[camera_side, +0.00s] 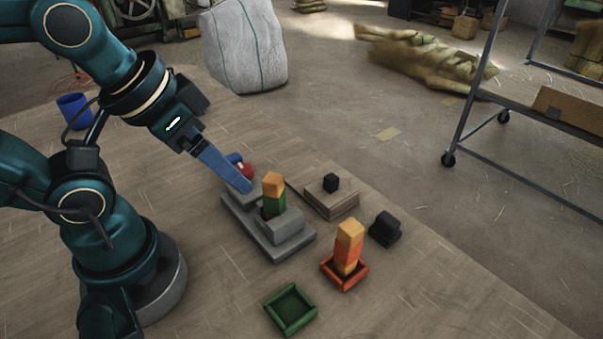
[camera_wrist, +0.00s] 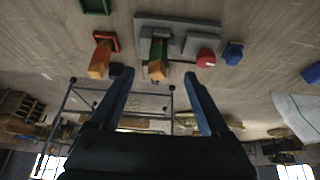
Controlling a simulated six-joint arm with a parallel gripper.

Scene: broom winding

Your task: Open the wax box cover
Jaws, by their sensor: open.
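A low, flat wooden box (camera_side: 331,203) with a small black knob (camera_side: 331,182) on top stands right of the grey fixture in the side view. It looks like the wax box with its cover on, lying flat. My gripper (camera_side: 246,186) is left of the box and apart from it, with its blue fingers slanting down near the grey fixture. In the wrist view my gripper (camera_wrist: 158,82) has its two fingers wide apart with nothing held between them. I cannot make out the box clearly in the wrist view.
The grey fixture (camera_side: 254,230) holds a green and orange block stack (camera_side: 273,195). A red piece (camera_side: 246,170) sits behind my fingers. An orange tray (camera_side: 345,281) holds a tall orange stack (camera_side: 349,245). A green tray (camera_side: 291,310) is empty.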

